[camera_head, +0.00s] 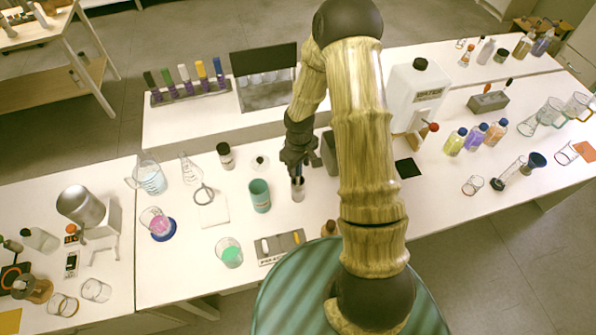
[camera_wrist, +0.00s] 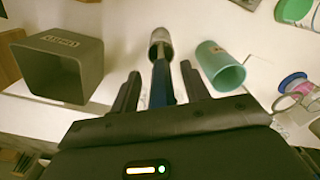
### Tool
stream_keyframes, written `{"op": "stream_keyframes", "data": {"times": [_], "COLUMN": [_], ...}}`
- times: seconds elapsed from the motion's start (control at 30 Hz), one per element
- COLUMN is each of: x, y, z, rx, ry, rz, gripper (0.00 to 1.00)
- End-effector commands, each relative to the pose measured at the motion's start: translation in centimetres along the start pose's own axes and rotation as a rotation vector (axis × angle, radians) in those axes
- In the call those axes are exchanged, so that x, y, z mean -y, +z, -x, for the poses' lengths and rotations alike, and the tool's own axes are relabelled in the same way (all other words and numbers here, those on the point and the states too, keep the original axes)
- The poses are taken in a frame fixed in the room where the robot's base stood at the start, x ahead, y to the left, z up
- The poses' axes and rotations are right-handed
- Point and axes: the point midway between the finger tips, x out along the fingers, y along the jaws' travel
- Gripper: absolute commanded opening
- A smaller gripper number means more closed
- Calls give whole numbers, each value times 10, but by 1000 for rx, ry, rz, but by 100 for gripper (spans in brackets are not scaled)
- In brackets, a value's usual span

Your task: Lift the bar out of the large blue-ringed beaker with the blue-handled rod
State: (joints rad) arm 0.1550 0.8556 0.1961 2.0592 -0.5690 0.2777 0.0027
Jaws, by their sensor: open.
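The blue-handled rod (camera_wrist: 162,82) stands between the two fingers of my gripper (camera_wrist: 160,88) in the wrist view, its far end at a small greyish cup (camera_wrist: 160,42). The fingers are open on either side of it, with gaps visible. In the head view my gripper (camera_head: 297,160) is just above this cup (camera_head: 298,191). A glass beaker with pink liquid (camera_head: 155,219) and a blue ring at its base stands on the left of the bench; part of it shows at the right edge of the wrist view (camera_wrist: 292,84). I cannot make out the bar.
A teal cup (camera_head: 260,195) stands close left of the small cup. A dark grey box (camera_wrist: 62,68) is on the other side in the wrist view. A labelled tray (camera_head: 281,246), a green-liquid beaker (camera_head: 229,252) and a jug (camera_head: 149,176) stand nearby. Bare bench lies between them.

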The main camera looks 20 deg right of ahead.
Motion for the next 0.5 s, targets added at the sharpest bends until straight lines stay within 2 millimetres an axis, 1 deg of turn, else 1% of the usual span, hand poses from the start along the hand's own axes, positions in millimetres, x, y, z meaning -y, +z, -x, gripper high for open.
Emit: {"op": "stream_keyframes", "data": {"times": [0.2, 0.27, 0.3, 0.43, 0.5], "x": [0, 0, 0, 0, 0], "y": [0, 0, 0, 0, 0], "z": [0, 0, 0, 0, 0], "rx": [0, 0, 0, 0, 0], "ry": [0, 0, 0, 0, 0], "rz": [0, 0, 0, 0, 0], "gripper": [46, 36, 28, 3, 2]}}
